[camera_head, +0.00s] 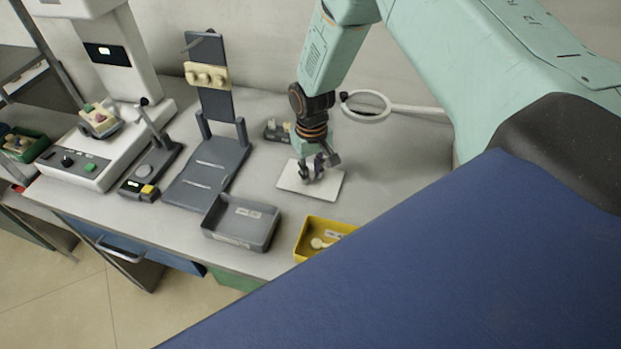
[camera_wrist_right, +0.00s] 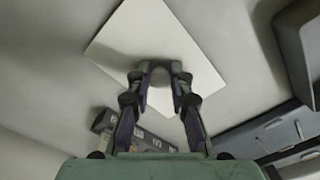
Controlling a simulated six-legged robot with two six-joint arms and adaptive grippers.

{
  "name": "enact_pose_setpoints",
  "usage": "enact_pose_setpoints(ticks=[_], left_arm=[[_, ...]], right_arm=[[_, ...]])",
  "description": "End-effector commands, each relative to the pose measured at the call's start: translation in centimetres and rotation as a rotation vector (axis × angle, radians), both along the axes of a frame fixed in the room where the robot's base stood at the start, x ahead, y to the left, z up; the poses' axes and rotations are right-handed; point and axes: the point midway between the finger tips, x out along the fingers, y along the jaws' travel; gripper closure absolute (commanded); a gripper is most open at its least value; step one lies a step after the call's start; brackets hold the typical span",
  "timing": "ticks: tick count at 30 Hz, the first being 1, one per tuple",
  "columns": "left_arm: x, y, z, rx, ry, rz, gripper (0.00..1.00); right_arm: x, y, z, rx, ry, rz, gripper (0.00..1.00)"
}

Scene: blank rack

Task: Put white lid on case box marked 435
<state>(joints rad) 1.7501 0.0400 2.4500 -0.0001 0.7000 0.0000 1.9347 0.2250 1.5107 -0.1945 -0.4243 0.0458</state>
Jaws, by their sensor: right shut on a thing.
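The white lid (camera_head: 327,185) is a flat pale plate at the middle right of the bench in the head view. My right gripper (camera_head: 314,176) is above it, shut on the lid's small round knob. The wrist view shows the lid (camera_wrist_right: 180,40) with both fingertips (camera_wrist_right: 157,82) against the knob. I cannot tell whether the lid touches the bench. A grey open box (camera_head: 240,238) with a pale label stands to the lid's lower left, and a yellow open box (camera_head: 305,243) stands below it. Their label numbers are too small to read. My left gripper is out of view.
A dark stand with a tilted plate (camera_head: 207,112) and a white machine (camera_head: 92,165) stand on the left. A small dark block (camera_head: 276,132) sits behind my gripper. A white ring (camera_head: 366,105) lies at the back. Bench right of the lid is clear.

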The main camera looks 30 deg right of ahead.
Motion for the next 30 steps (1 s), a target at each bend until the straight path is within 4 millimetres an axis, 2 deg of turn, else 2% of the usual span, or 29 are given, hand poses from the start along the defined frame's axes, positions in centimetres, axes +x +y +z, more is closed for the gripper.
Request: enact_pose_setpoints(ticks=[22, 30], left_arm=[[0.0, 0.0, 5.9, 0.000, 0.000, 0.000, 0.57], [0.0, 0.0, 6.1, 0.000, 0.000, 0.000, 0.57]], right_arm=[[0.1, 0.0, 6.7, 0.000, -0.002, 0.000, 1.00], [0.0, 0.0, 6.9, 0.000, -0.001, 0.000, 1.00]])
